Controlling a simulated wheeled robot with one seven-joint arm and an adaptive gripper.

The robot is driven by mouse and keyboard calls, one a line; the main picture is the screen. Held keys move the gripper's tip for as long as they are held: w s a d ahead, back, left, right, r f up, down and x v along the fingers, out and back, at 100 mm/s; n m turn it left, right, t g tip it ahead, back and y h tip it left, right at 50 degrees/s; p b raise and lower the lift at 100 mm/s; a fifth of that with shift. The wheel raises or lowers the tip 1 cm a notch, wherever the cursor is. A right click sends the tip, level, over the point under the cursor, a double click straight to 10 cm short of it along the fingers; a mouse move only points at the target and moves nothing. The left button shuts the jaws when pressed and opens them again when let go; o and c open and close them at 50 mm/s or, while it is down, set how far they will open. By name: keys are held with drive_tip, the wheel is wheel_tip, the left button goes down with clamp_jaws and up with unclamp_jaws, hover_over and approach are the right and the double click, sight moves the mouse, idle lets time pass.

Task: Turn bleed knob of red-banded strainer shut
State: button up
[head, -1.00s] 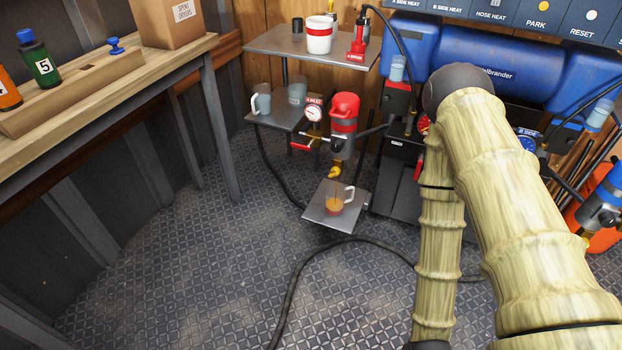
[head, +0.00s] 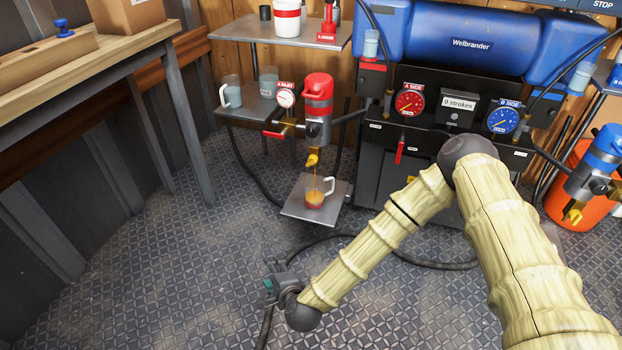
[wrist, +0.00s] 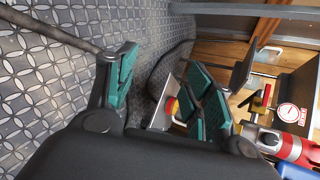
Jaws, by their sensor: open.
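The red-banded strainer (head: 317,97) hangs upright beneath a red cap, left of the blue machine. Its yellow bleed knob (head: 312,160) is at the bottom, and a thin amber stream runs from it into a clear mug (head: 315,197). My gripper (head: 272,286) is low over the floor, in front and left of the mug, apart from the strainer. In the wrist view my gripper (wrist: 163,85) shows two teal-padded fingers spread apart with nothing between them. The strainer (wrist: 298,148) lies at the right edge there; I cannot make out its bleed knob.
The mug stands on a small metal plate (head: 292,210). A red-handled valve (head: 274,135) and a gauge (head: 286,98) are left of the strainer. A blue-banded strainer (head: 597,165) hangs far right. A dark hose (head: 325,237) crosses the floor. The floor at left is open.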

drive_tip(key=w+a+r+m+t+h+b, duration=0.2)
drive_tip(key=w+r+m+t+b, duration=0.15)
drive_tip(key=w+m, duration=0.55)
drive_tip(key=m+t+h+b, duration=0.45)
drive_tip(key=m+h, duration=0.35)
drive_tip(key=m, duration=0.5)
approach(311, 164)
drive_tip(key=g, duration=0.1)
drive_tip(key=b+x, duration=0.1)
drive_tip(key=x, duration=0.2)
drive_tip(key=b+x, duration=0.1)
drive_tip(key=x, duration=0.2)
drive_tip(key=b+x, duration=0.1)
drive_tip(key=x, duration=0.3)
drive_tip(key=shift+w+r+b, duration=0.15)
drive_tip(key=shift+r+b, duration=0.1)
drive_tip(key=shift+b, duration=0.05)
drive_tip(key=c, duration=0.8)
